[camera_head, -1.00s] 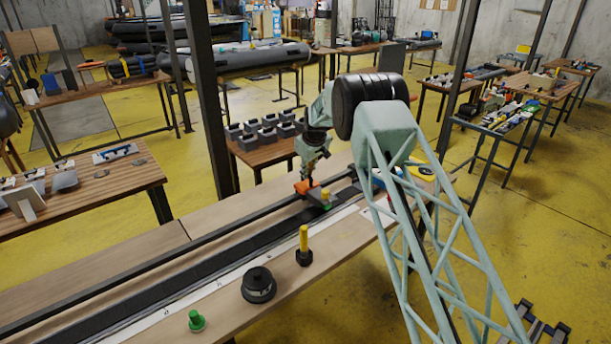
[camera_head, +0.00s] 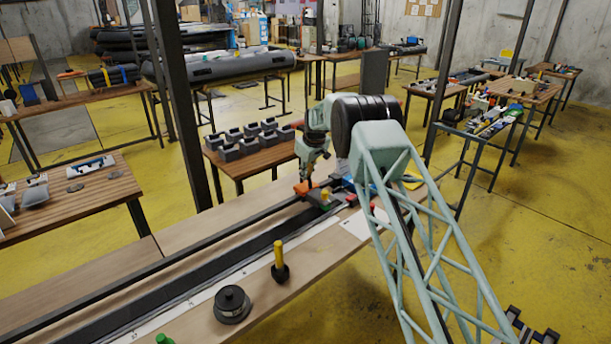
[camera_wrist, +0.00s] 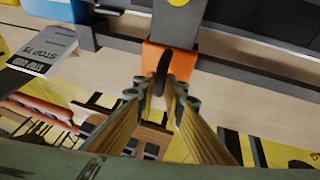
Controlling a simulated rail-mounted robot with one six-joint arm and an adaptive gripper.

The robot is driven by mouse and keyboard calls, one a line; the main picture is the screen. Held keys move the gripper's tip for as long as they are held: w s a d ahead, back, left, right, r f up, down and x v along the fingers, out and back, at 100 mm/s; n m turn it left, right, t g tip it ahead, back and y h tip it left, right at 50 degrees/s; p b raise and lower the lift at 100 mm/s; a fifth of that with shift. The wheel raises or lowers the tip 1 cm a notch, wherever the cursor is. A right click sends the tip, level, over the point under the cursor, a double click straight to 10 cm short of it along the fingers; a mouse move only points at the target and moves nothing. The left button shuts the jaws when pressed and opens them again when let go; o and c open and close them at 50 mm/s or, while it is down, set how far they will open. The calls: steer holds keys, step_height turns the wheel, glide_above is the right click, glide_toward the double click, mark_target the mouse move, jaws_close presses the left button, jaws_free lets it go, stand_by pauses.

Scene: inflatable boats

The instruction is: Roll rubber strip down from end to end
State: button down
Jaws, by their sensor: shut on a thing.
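The black rubber strip (camera_head: 210,260) lies lengthwise along the wooden bench (camera_head: 180,236). My gripper (camera_head: 307,180) is low over the far end of the bench. In the wrist view my gripper (camera_wrist: 170,90) is shut on the black handle of an orange tool (camera_wrist: 170,60). The orange part of the tool (camera_head: 304,187) also shows in the head view, low at the strip's line, with a green piece (camera_head: 320,197) beside it. Whether the tool presses on the strip is hidden.
A dark rail (camera_head: 220,224) runs along the strip's left side. A black round weight (camera_head: 232,304) and a yellow-topped post (camera_head: 280,262) stand to its right. A table with several grey blocks (camera_head: 240,142) stands behind.

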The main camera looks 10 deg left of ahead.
steer(key=shift+w+d+r, duration=0.1)
steer(key=shift+w+r, duration=0.05)
steer(key=shift+w, duration=0.05)
steer(key=c, duration=2.7)
jaws_free()
steer(key=shift+d, duration=0.15)
steer(key=shift+v, duration=5.9)
